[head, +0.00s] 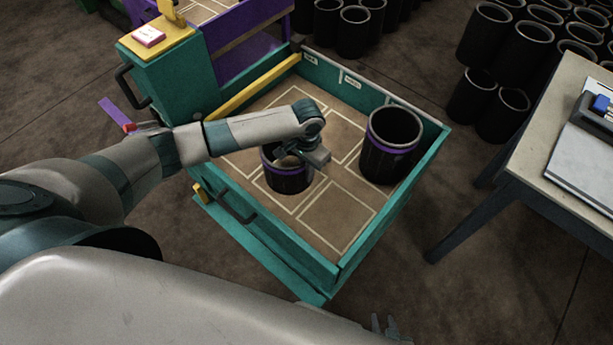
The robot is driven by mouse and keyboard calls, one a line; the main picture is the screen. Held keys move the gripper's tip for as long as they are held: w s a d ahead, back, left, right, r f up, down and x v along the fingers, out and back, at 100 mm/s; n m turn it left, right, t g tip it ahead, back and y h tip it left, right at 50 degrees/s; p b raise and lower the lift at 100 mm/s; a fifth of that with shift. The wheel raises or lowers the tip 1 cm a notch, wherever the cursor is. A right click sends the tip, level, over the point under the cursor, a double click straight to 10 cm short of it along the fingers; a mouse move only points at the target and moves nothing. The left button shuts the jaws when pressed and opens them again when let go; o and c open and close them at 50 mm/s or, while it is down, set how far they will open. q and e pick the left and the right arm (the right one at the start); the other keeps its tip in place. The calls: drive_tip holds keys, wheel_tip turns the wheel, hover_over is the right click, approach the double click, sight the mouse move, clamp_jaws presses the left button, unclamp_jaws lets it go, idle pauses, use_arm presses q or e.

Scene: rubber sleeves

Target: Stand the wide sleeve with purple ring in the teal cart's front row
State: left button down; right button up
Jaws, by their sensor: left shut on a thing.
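The teal cart (277,237) has an open bed marked with pale outlined cells. A black sleeve with a purple ring (287,182) is upright over the cells nearer its handle side. My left gripper (300,158) is shut on this sleeve's rim from above, hiding part of its opening. I cannot tell whether its base touches the bed. A second, taller-looking black sleeve with a purple ring (390,148) stands upright by the cart's far right wall, apart from the held one. My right gripper (384,328) shows only its tips at the bottom edge; its opening is unclear.
An empty outlined cell (337,215) lies right of the held sleeve. A yellow bar (255,88) runs along the bed's left side. A purple cart (250,35) stands behind, black sleeves (490,35) are stacked back right, and a table (540,155) stands at right.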

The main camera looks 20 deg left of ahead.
sight(307, 187)
use_arm(q)
drive_tip(key=shift+f, duration=1.5)
use_arm(e)
drive_tip(key=shift+s, duration=0.1)
use_arm(q)
drive_tip(key=c, duration=1.9)
unclamp_jaws()
drive_tip(key=shift+f, duration=0.15)
wheel_tip(307, 187, up, 11)
drive_tip(key=shift+r, duration=0.65)
use_arm(e)
drive_tip(key=shift+a, duration=0.15)
drive_tip(key=shift+w, duration=0.35)
